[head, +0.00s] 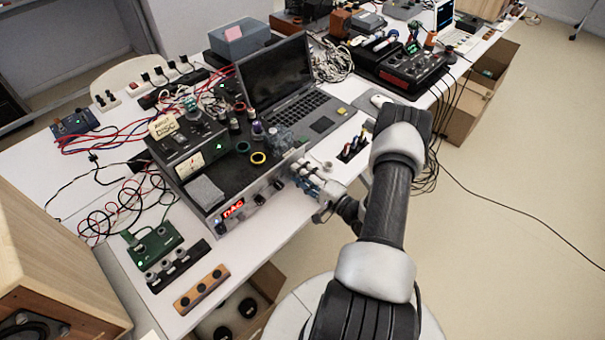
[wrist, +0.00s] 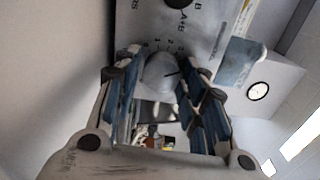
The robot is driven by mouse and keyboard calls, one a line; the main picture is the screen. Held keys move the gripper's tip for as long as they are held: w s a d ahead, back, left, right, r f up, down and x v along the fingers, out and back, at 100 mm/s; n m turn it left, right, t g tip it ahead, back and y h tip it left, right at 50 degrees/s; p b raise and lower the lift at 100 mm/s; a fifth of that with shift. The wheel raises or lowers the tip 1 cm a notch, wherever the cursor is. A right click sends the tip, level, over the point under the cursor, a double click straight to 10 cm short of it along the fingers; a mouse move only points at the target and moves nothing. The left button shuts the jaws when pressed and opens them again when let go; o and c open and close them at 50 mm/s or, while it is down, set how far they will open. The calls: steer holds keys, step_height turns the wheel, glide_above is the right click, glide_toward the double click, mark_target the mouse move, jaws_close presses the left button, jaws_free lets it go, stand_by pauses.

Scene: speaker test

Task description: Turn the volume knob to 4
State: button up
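The silver volume knob (wrist: 160,72) sits on the pale front panel (wrist: 145,20) in the wrist view. Small numbers are printed around it, and a dark pointer line shows at its right side. My gripper (wrist: 161,62) has one blue-padded finger on each side of the knob, with the fingertips close to it. I cannot tell whether both pads touch it. In the head view, my gripper (head: 312,182) is at the right end of the amplifier's front (head: 228,225), which has a lit red display. The knob is hidden there.
A black selector knob (wrist: 178,3) marked A+B is beyond the volume knob. An open laptop (head: 305,108) stands behind the amplifier. A black pen holder (head: 353,148) is close to my arm. The floor on the right is mostly clear.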

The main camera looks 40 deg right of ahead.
steer(key=shift+o, duration=0.9)
steer(key=shift+s, duration=0.2)
steer(key=s, duration=1.1)
steer(key=shift+s+d, duration=0.3)
steer(key=shift+d, duration=0.15)
